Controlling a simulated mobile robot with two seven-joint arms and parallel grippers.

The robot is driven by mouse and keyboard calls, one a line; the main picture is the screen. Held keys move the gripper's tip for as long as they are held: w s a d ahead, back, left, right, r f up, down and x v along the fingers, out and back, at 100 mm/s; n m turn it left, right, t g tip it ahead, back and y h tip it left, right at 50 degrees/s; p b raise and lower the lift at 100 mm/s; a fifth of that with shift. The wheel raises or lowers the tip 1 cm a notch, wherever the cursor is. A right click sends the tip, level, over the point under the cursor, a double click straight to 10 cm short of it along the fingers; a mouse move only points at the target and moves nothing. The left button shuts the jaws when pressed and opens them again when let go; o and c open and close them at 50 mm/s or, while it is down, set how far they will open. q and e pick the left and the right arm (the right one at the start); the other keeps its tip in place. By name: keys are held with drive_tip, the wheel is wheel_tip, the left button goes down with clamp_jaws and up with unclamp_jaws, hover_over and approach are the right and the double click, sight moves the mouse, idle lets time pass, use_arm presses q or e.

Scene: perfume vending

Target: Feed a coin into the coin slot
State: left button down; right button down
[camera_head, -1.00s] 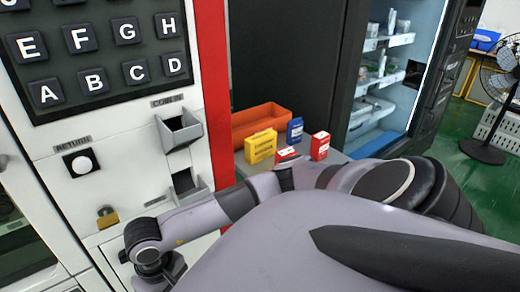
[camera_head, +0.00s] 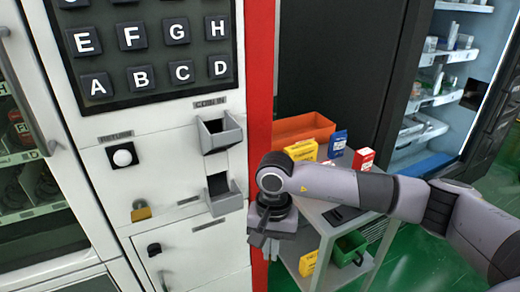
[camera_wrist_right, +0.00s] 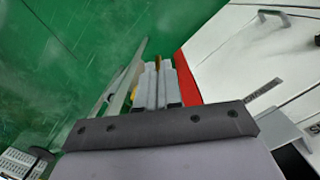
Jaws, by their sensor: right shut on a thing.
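The coin slot (camera_head: 220,132) is a grey, open-topped box under the COIN IN label on the white vending machine front. My right gripper (camera_head: 262,245) hangs fingers-down, right of and below the slot, in front of the red strip. In the right wrist view its grey fingers (camera_wrist_right: 157,88) are shut on a thin gold coin (camera_wrist_right: 157,62), seen edge-on between them. The coin cannot be made out in the head view. My left gripper is not in view.
A second grey box (camera_head: 223,196) juts out below the slot. Letter keys (camera_head: 150,50) are above, and a RETURN button (camera_head: 122,157) and padlock (camera_head: 141,211) are left. A grey cart (camera_head: 325,220) with an orange bin (camera_head: 303,128) and small boxes stands right, behind my right arm.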

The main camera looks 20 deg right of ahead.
drive_tip(key=a+r+m+t+b, duration=0.2)
drive_tip(key=r+m+t, duration=0.2)
drive_tip(key=r+m, duration=1.1)
drive_tip(key=a+r+m+t+b, duration=0.1)
drive_tip(key=a+r+m+t, duration=0.15)
drive_tip(key=r+m, duration=1.35)
drive_tip(key=w+f+p, duration=0.1)
drive_tip(key=w, duration=0.3)
drive_tip(key=w+f+n+p, duration=0.1)
drive_tip(key=w, duration=0.3)
drive_tip(key=w+f+n+p, duration=0.1)
drive_tip(key=w, duration=0.3)
drive_tip(key=shift+d+t+p, duration=0.25)
drive_tip(key=shift+p, duration=0.15)
drive_tip(key=shift+w+f+b, duration=0.55)
drive_tip(key=shift+w+f, duration=0.3)
drive_tip(key=shift+w, duration=0.15)
